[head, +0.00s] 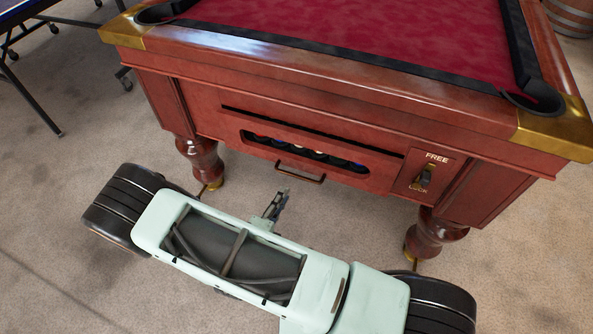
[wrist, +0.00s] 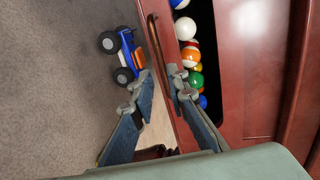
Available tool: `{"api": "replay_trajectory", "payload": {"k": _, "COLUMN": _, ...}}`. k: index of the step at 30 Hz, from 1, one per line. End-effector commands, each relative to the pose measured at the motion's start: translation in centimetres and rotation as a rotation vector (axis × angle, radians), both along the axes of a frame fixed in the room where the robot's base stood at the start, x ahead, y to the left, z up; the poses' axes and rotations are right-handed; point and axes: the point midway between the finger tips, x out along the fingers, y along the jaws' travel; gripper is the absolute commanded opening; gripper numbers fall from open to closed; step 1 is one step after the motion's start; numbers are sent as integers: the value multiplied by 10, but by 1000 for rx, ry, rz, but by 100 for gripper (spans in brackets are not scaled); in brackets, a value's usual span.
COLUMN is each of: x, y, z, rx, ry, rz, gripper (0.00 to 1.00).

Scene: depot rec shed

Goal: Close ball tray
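The ball tray (head: 340,167) is a red-brown front low in the pool table's end. Several balls show through its long dark slot, and a dark gap runs above it. In the wrist view, the balls (wrist: 192,55) lie in a dark opening beside the tray's front. The copper-coloured bar handle (head: 300,172) is below the slot; it also shows in the wrist view (wrist: 154,32). My gripper (wrist: 161,82) is open and empty, its fingers spread near the handle. I cannot tell whether the right-hand finger touches it. In the head view, my gripper (head: 277,204) is small, below the handle.
The pool table (head: 330,65) has turned legs either side of the tray. A FREE/LOCK switch (head: 424,179) is right of the tray. A blue and orange toy truck (wrist: 122,52) lies on the carpet. A ping-pong table (head: 70,22) stands at upper left.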

Motion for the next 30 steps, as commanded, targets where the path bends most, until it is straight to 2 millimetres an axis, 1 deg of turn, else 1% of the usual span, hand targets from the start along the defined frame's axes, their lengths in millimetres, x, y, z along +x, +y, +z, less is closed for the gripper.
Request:
{"api": "replay_trajectory", "payload": {"k": 5, "x": 25, "y": -10, "z": -7, "rx": 0, "ry": -3, "rz": -4, "gripper": 14}}
{"api": "replay_trajectory", "payload": {"k": 12, "x": 67, "y": -26, "z": -17, "rx": 2, "ry": -3, "rz": -5, "gripper": 14}}
{"api": "replay_trajectory", "payload": {"k": 15, "x": 81, "y": -30, "z": -19, "rx": 3, "ry": -4, "rz": -4, "gripper": 14}}
{"api": "replay_trajectory", "payload": {"k": 21, "x": 94, "y": -34, "z": -21, "rx": 4, "ry": -3, "rz": -2, "gripper": 14}}
{"api": "replay_trajectory", "payload": {"k": 30, "x": 96, "y": -35, "z": -21, "rx": 4, "ry": -3, "rz": -2, "gripper": 13}}
